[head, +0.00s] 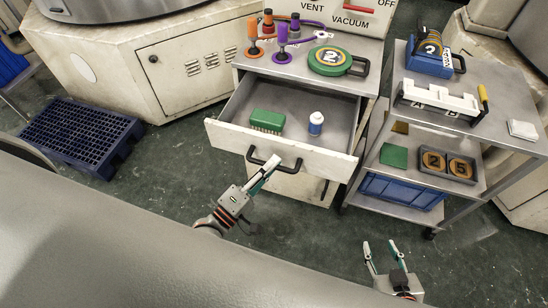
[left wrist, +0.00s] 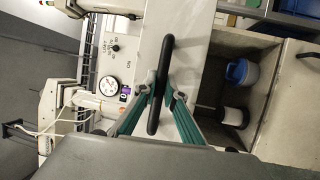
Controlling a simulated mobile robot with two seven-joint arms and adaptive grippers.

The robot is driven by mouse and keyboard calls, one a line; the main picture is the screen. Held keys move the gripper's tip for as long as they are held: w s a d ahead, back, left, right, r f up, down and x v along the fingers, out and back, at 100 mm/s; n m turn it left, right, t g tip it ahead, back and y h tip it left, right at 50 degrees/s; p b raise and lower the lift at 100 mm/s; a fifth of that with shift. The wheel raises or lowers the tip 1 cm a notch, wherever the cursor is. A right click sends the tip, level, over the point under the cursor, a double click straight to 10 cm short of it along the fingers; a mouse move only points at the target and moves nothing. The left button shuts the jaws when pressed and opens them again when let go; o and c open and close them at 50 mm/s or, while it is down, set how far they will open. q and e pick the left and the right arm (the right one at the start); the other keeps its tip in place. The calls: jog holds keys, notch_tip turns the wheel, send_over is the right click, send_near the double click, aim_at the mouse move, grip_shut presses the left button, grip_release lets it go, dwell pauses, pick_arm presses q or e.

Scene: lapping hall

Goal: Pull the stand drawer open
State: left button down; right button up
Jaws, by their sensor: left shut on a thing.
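The stand (head: 270,68) has its top drawer (head: 225,138) pulled out, with the inside showing. A green block-shaped brush (head: 267,121) and a white bottle with a blue band (head: 316,123) are in it. The drawer's black bar handle (head: 291,169) is on the white front. My right gripper (head: 384,250) is open and empty, low at the right, apart from the stand.
On the stand top are orange and purple-handled tools (head: 282,40) and a round green "2" piece (head: 330,60). A grey cart (head: 505,100) with a blue bin (head: 400,192) stands close at right. A blue pallet (head: 75,138) lies at left. Floor before the drawer is clear.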

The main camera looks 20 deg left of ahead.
pick_arm(q)
jog(key=c, duration=2.1)
grip_release()
jog(key=v, duration=1.2)
